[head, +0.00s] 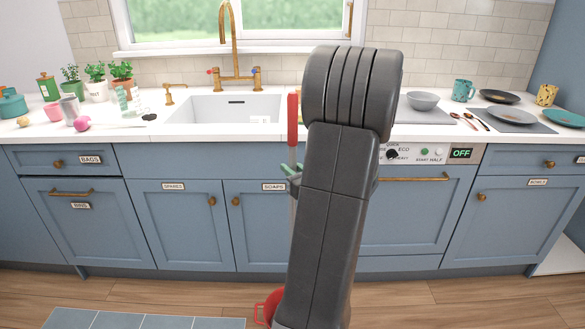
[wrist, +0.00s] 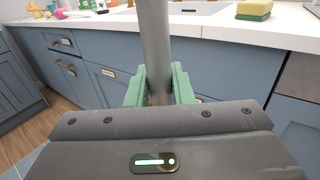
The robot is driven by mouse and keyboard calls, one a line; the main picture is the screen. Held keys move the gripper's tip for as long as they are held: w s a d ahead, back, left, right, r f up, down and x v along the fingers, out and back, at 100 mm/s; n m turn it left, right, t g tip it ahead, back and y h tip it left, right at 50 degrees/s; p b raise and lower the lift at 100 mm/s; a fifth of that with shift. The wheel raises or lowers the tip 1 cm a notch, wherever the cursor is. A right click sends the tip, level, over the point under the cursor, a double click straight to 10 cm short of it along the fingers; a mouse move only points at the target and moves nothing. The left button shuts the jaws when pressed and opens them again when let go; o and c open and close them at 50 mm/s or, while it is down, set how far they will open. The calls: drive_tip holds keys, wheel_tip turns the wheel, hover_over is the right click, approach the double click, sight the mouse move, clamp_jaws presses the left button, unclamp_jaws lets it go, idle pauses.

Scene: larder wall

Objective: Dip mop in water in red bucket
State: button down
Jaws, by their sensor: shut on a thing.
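The mop's red handle end (head: 293,120) stands upright in front of the sink counter, just left of my arm in the head view. Its grey shaft (wrist: 154,40) rises between the green fingers of my gripper (wrist: 158,90) in the wrist view. My gripper (head: 292,173) is shut on the shaft; in the head view my arm covers most of it. The mop head is hidden. Part of the red bucket (head: 268,306) shows on the floor at the bottom of the head view, mostly behind my arm. I cannot see its water or whether the mop is in it.
Blue cabinets and a white counter (head: 110,135) with a sink (head: 225,108) run across the way. A dishwasher (head: 420,200) is right of my arm. A blue-grey mat (head: 140,320) lies on the wooden floor at left. A sponge (wrist: 254,10) is on the counter.

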sight(296, 118)
wheel_tip(296, 118, down, 9)
drive_tip(key=b, duration=0.7)
idle(0.8)
wheel_tip(296, 118, up, 24)
drive_tip(key=p, duration=1.8)
drive_tip(key=shift+r+p, duration=0.25)
drive_tip(key=shift+p, duration=0.05)
